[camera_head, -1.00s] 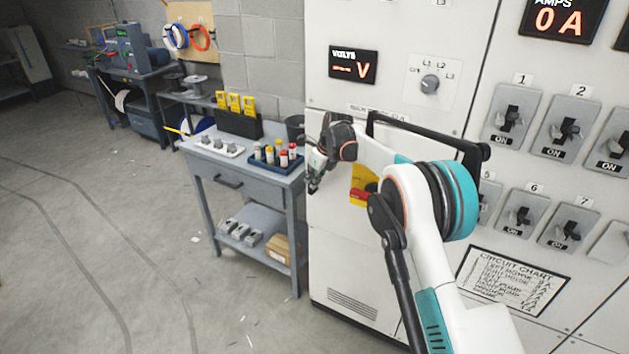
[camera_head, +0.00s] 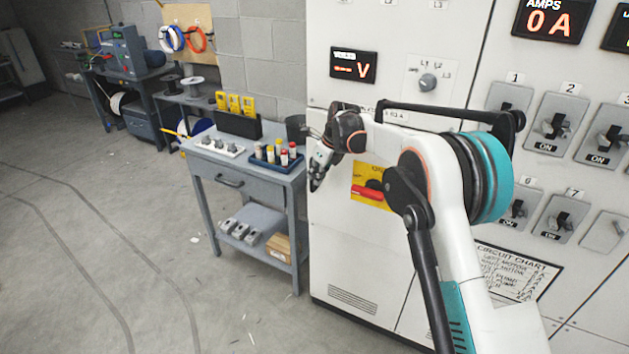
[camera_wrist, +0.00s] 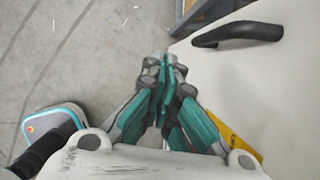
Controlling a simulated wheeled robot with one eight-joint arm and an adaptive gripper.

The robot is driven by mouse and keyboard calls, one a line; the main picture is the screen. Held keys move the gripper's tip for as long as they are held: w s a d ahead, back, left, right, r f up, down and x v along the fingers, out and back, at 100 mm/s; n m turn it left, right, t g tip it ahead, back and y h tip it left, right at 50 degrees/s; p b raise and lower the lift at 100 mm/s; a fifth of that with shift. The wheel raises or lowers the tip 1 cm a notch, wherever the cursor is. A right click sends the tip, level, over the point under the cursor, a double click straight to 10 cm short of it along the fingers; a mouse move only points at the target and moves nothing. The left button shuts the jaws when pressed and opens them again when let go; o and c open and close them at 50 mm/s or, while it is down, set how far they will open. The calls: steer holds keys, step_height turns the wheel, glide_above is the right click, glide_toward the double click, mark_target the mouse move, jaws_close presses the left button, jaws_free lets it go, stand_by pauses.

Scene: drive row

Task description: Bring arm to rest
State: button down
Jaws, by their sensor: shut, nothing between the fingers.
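My gripper (camera_head: 317,172) is raised in front of the white switch cabinet (camera_head: 352,262), just right of the grey workbench in the head view. It also shows in the wrist view (camera_wrist: 160,62), pointing down toward the floor. Its fingers are together with nothing between them. My arm is bent and crosses in front of the cabinet, hiding part of it. A red handle on a yellow plate (camera_head: 362,178) shows beside the arm.
The workbench (camera_head: 235,180) holds a blue tray of small coloured cylinders (camera_head: 275,163), several yellow devices and a white strip of parts. Breaker switches (camera_head: 553,133) line the cabinet at right. A black handle (camera_wrist: 240,33) juts out close to my gripper in the wrist view.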

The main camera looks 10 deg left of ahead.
steer(key=s+d+r+n+t, duration=0.1)
steer(key=s+d+r+n, duration=0.65)
steer(key=d+r, duration=0.65)
steer(key=s+d+r+n+t+h+b, duration=0.2)
steer(key=s+d+r+n, duration=0.3)
steer(key=s+d, duration=0.55)
steer(key=s+d+f+n, duration=0.3)
steer(key=s+d, duration=0.1)
steer(key=s, duration=0.5)
steer(key=s+d+f+n+t+h+b, duration=0.1)
steer(key=s+d+f+n, duration=0.2)
steer(key=s, duration=0.7)
steer(key=s+d+f+n+t+h+b, duration=0.1)
steer(key=s+d+f+n, duration=0.2)
steer(key=s, duration=0.6)
steer(key=d+n, duration=0.1)
steer(key=d, duration=0.1)
steer(key=shift+s+d+n, duration=0.15)
steer(key=shift+d+n, duration=0.2)
steer(key=shift+d, duration=0.05)
steer(key=c, duration=2.3)
jaws_free()
steer(key=shift+f, duration=0.1)
